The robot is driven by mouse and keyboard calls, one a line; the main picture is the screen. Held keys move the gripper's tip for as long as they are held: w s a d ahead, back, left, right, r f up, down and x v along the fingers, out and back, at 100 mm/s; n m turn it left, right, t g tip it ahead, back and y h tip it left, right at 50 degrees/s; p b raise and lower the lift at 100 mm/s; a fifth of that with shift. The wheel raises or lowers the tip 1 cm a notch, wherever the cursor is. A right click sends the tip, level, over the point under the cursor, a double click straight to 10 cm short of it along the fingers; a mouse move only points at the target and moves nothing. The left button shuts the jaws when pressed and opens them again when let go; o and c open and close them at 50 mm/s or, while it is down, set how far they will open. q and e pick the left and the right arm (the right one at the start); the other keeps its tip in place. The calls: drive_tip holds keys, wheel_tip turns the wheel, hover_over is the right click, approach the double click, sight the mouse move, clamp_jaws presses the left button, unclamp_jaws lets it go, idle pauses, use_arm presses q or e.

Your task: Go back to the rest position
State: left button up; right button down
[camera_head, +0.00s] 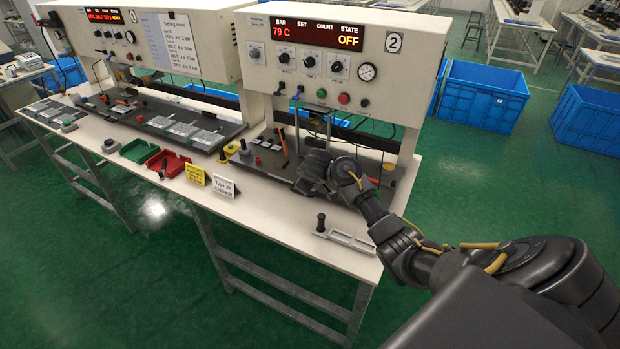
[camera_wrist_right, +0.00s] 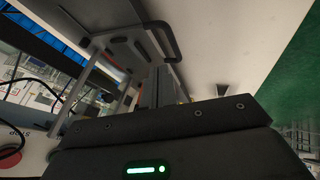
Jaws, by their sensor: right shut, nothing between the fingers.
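My right arm reaches in from the lower right of the head view. Its gripper (camera_head: 312,172) is over the dark base plate of the press marked 2 (camera_head: 338,62), below the control panel. The fingertips are small and partly hidden by the wrist there. In the right wrist view the dark gripper body fills the bottom, and the fingers (camera_wrist_right: 160,88) point up, close together with nothing between them. My left gripper is in neither view.
Press 2's display (camera_head: 316,33) reads 79 C and OFF. A second press (camera_head: 150,40) stands left. On the white table (camera_head: 270,215) are a red tray (camera_head: 168,163), a green tray (camera_head: 138,150), yellow and white cards, and a grey fixture (camera_head: 345,238). Blue crates (camera_head: 483,95) stand behind.

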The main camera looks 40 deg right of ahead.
drive_tip(key=v, duration=0.3)
drive_tip(key=shift+w+d+f, duration=0.1)
